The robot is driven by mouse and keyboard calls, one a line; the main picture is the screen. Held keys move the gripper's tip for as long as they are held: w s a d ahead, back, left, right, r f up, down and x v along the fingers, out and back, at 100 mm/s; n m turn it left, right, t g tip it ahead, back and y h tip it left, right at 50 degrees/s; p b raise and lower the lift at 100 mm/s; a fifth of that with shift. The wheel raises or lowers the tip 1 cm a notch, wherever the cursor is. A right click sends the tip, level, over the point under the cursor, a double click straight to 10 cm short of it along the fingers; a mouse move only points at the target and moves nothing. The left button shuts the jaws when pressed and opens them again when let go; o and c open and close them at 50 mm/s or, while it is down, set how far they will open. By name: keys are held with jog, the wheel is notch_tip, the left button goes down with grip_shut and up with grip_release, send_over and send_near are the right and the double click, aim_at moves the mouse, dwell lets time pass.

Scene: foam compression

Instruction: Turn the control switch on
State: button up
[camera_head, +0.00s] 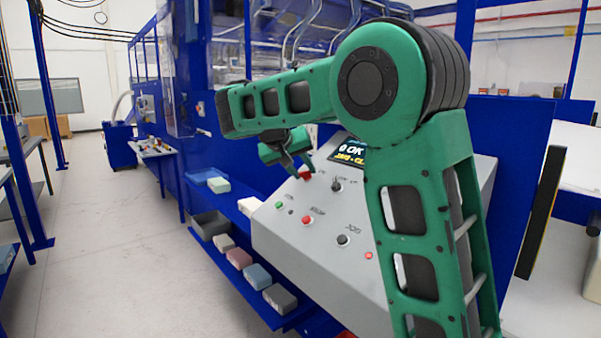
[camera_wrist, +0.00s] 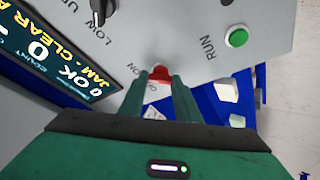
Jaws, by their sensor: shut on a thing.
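The control switch is a small red knob (camera_head: 306,173) on the upper part of the grey sloped control panel (camera_head: 285,240). In the wrist view the red knob (camera_wrist: 160,73) sits between the tips of my gripper (camera_wrist: 158,78), with ON and OFF lettering beside it. My green gripper (camera_head: 297,163) reaches down to the panel in the head view, its fingers shut on the knob. The fingers cover part of the knob and the label, so I cannot tell which position it points to.
A green RUN button (camera_wrist: 237,38) and a black selector knob (camera_wrist: 98,12) flank the switch. A lit display (camera_wrist: 45,45) stands beside them. A red button (camera_head: 307,220) is lower on the panel. Several foam blocks (camera_head: 257,276) lie on the blue shelf. The floor at left is clear.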

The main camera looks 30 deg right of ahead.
jog(key=shift+w+a, duration=0.1)
jog(key=shift+a, duration=0.05)
jog(key=o, duration=1)
jog(key=shift+o, duration=0.2)
jog(key=v, duration=1)
jog(key=shift+a+r, duration=0.25)
